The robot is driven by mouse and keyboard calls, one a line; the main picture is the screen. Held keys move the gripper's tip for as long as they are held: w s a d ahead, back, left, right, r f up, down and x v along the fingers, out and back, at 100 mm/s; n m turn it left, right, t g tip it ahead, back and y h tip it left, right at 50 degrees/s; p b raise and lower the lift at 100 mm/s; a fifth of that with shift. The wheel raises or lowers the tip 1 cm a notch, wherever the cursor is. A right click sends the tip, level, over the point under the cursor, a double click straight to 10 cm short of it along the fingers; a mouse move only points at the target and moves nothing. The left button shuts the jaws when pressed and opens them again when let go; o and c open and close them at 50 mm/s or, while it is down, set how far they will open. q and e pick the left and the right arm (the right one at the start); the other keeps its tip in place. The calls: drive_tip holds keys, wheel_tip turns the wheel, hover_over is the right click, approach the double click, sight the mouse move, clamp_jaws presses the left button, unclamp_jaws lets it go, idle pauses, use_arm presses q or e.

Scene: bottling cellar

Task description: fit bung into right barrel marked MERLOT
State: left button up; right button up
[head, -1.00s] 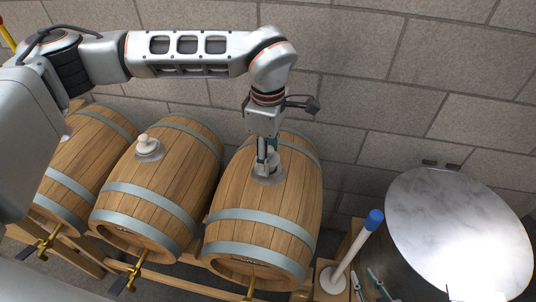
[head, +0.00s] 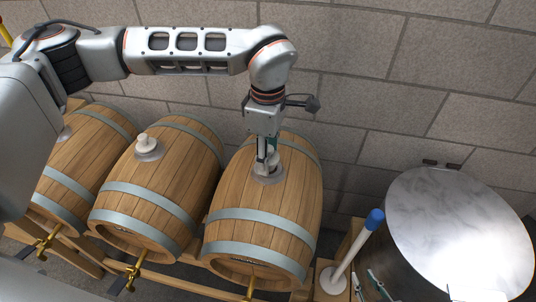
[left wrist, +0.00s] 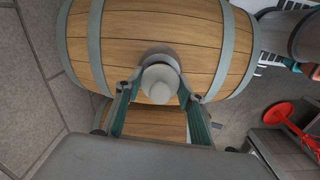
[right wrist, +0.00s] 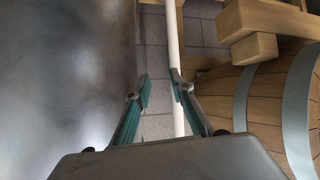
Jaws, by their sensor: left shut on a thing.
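The right barrel (head: 265,220) is wooden with grey hoops and a grey collar (head: 268,178) on its top; no MERLOT lettering is readable. My left gripper (head: 267,160) is shut on the pale bung (left wrist: 160,84), which is at the collar, seen end-on between the fingers in the left wrist view. How deep the bung sits in the hole is hidden. My right gripper (right wrist: 161,88) is open and empty; its finger tips show low in the head view (head: 371,287).
The middle barrel (head: 160,190) has a pale bung (head: 146,144) in its collar. Another barrel (head: 88,150) stands further left. A white rod with a blue top (head: 358,245) stands right of the right barrel, beside a round steel tank (head: 455,235). A block wall runs behind.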

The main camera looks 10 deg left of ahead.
use_arm(q)
drive_tip(key=shift+f+b, duration=0.45)
drive_tip(key=shift+f, duration=0.15)
idle(0.6)
idle(0.5)
drive_tip(key=shift+f, duration=0.3)
drive_tip(key=shift+s+f+b, duration=0.25)
drive_tip(key=shift+f+b, duration=0.15)
drive_tip(key=shift+f, duration=0.05)
drive_tip(key=shift+c, duration=0.4)
drive_tip(key=o, duration=1.4)
drive_tip(key=shift+w+f, duration=0.1)
drive_tip(key=shift+w, duration=0.15)
